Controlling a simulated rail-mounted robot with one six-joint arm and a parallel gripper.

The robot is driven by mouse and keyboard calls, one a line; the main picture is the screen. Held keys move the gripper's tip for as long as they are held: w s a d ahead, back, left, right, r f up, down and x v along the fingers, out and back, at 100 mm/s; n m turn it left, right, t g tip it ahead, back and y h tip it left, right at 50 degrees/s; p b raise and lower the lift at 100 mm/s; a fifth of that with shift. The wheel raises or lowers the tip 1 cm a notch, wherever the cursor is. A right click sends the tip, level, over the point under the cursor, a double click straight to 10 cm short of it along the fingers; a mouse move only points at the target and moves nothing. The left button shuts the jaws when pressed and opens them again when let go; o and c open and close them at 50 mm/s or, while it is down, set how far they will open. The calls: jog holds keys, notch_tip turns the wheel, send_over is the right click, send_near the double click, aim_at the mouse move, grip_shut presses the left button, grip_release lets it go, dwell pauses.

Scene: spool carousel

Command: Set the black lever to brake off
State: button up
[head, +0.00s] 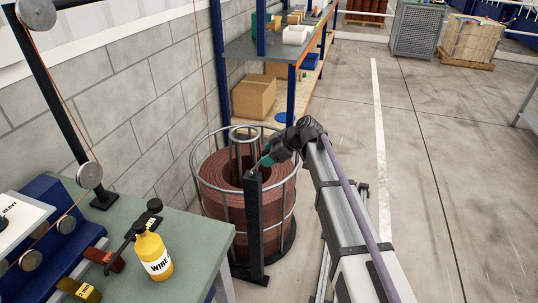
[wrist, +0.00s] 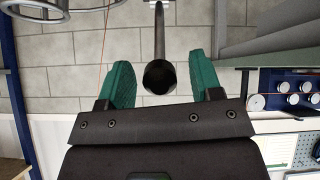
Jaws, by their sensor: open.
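In the wrist view, the black lever shows as a round black knob (wrist: 159,77) on a thin grey rod. My gripper (wrist: 161,80) is open, with one green finger on each side of the knob and a visible gap on both sides. In the head view, my gripper (head: 265,161) is at the top of a dark upright post (head: 254,225) in front of the wire coil (head: 219,172). The lever cannot be made out clearly there, and its brake setting cannot be read.
A grey round cage (head: 202,203) surrounds the brown coil beside the block wall. A green-topped bench (head: 190,235) at lower left carries a yellow bottle (head: 151,254) labelled WIRE. A blue-framed shelf (head: 287,45) stands behind. The floor (head: 430,170) to the right is clear.

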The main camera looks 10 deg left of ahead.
jog(key=p+v, duration=0.7)
jog(key=v, duration=0.4)
jog(key=shift+a+f, duration=0.1)
jog(key=s+d+f+m+h, duration=0.2)
jog(key=s+d+m+h, duration=0.2)
jog(key=s+d+m, duration=0.5)
jog(key=s+d+f+m+g+h, duration=0.1)
jog(key=s+d+f+m+h, duration=0.2)
jog(key=s+d+m, duration=0.6)
jog(key=s+d+h, duration=0.2)
jog(key=s, duration=0.6)
